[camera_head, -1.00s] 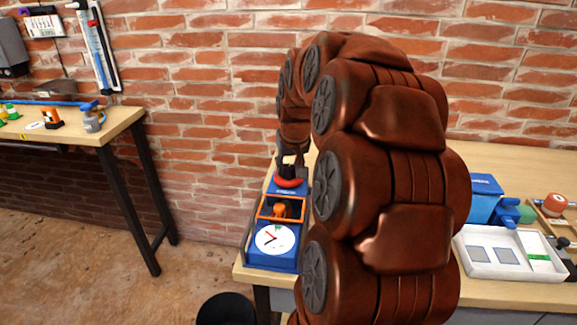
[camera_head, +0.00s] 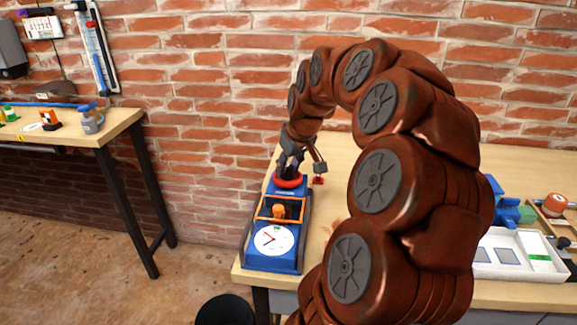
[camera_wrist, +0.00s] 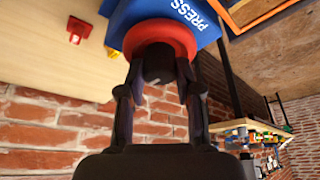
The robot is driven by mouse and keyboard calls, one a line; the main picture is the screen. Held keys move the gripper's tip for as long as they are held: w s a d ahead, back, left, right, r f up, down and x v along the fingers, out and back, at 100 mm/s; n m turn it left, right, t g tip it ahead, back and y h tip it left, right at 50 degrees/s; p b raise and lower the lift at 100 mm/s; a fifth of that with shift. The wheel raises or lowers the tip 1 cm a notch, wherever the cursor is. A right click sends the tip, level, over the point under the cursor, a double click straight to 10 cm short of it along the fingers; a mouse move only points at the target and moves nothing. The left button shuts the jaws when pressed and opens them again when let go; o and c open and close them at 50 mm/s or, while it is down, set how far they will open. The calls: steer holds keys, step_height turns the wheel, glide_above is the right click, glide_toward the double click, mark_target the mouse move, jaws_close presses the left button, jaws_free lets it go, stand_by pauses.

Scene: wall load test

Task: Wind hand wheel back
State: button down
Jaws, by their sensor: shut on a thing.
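The red hand wheel (camera_head: 289,182) sits at the far end of the blue press (camera_head: 251,257) on the wooden bench. It also shows in the wrist view (camera_wrist: 160,31), next to the word PRESS on the blue body. My gripper (camera_head: 290,168) is at the wheel. In the wrist view, my gripper (camera_wrist: 158,72) has its two fingers on either side of a dark knob at the wheel and reaching the red rim. Its jaws are shut on the wheel. A white dial with a red needle (camera_head: 273,239) and an orange frame (camera_head: 264,214) are on the press.
A small red piece (camera_head: 318,180) stands on the bench right of the wheel. A white tray (camera_head: 517,268) and blue items lie at the right. The brick wall (camera_head: 215,120) rises behind. A dark bin (camera_head: 225,311) is below the bench's front left corner.

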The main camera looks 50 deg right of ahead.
steer(key=c, duration=0.8)
jaws_free()
steer(key=v, duration=1.2)
steer(key=shift+s+a, duration=0.1)
